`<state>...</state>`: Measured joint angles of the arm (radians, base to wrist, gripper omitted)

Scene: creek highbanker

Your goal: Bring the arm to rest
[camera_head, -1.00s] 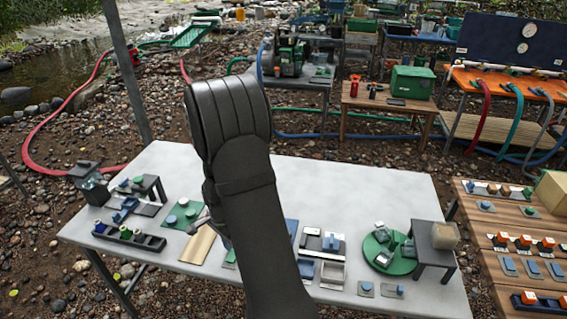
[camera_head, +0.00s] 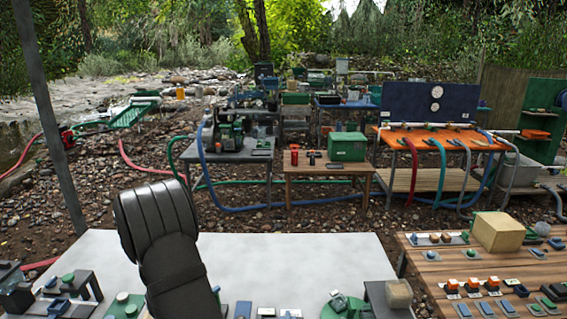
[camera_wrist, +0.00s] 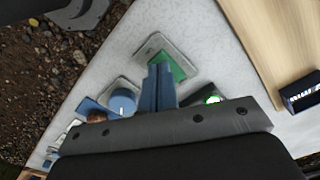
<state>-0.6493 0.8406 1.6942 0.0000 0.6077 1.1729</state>
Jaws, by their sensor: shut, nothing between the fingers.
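My arm shows in the head view as a thick black link rising over the left part of the white table (camera_head: 270,258); my gripper is hidden there. In the wrist view my gripper (camera_wrist: 158,72) has its two narrow blue fingers together, with nothing between them. The fingers point over the pale tabletop (camera_wrist: 205,50). A grey plate with a green piece (camera_wrist: 176,66) lies beyond the fingertips and is partly covered by them; the gap in height cannot be told. A round blue knob (camera_wrist: 122,102) is left of the fingers.
A wooden board (camera_wrist: 262,40) and a black box with white lettering (camera_wrist: 301,92) lie right in the wrist view. In the head view, small parts line the table's near edge. A slatted wooden table (camera_head: 445,268) stands right. The white table's far middle is clear.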

